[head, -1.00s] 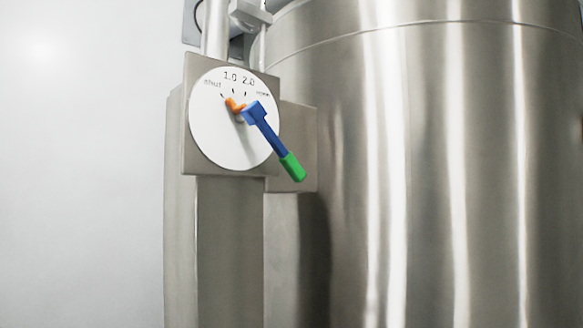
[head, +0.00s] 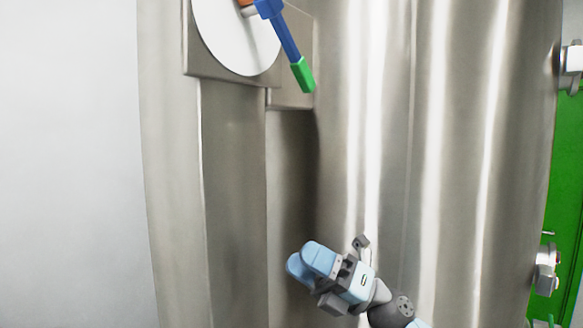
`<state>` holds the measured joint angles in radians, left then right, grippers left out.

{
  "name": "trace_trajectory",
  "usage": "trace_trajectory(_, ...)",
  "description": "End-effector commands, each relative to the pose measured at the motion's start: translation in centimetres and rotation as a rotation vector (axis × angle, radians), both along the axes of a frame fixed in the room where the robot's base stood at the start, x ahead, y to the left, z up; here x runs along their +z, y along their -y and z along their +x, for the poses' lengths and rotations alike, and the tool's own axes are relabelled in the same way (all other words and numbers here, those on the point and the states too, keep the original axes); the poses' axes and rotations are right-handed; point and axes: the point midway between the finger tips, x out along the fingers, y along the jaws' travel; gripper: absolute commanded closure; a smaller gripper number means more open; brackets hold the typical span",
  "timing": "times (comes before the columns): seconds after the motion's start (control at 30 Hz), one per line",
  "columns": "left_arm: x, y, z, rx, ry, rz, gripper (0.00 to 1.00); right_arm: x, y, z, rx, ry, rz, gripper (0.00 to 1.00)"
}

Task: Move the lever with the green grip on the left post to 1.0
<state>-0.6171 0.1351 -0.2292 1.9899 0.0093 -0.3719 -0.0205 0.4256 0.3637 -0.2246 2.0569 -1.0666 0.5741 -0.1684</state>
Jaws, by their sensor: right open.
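The lever (head: 284,38) has a blue arm and a green grip (head: 302,74). It slants down to the right from its pivot in front of a white round dial (head: 232,42). The dial sits on a metal plate on the left post (head: 234,190). The top of the dial, with its marks and most of the orange pointer (head: 244,3), is cut off by the upper edge. My right gripper (head: 308,262) is open and empty, with light-blue fingers, well below the green grip and apart from it. My left gripper is not in view.
A large shiny steel vessel (head: 450,150) fills the middle and right behind my right gripper. Metal fittings (head: 546,268) and a green surface (head: 568,180) show at the far right. A plain pale wall (head: 70,160) is at the left.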

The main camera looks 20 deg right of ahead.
Motion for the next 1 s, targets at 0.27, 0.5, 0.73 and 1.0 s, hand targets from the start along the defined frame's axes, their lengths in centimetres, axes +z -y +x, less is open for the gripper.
trace_trajectory(0.27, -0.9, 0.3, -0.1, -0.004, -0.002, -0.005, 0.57, 10.2, -0.9, -2.0, -0.149, 0.546, -0.502, 0.51)
trace_trajectory(0.5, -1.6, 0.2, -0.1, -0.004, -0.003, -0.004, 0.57, 18.3, 1.1, -3.5, -0.418, 0.889, -0.928, 0.51)
trace_trajectory(0.73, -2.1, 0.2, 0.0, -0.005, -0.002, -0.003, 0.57, 25.4, 4.9, -5.5, -0.719, 1.036, -1.227, 0.51)
trace_trajectory(1.0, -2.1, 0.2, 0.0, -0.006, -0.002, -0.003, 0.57, 28.7, 6.9, -6.8, -0.873, 1.059, -1.346, 0.51)
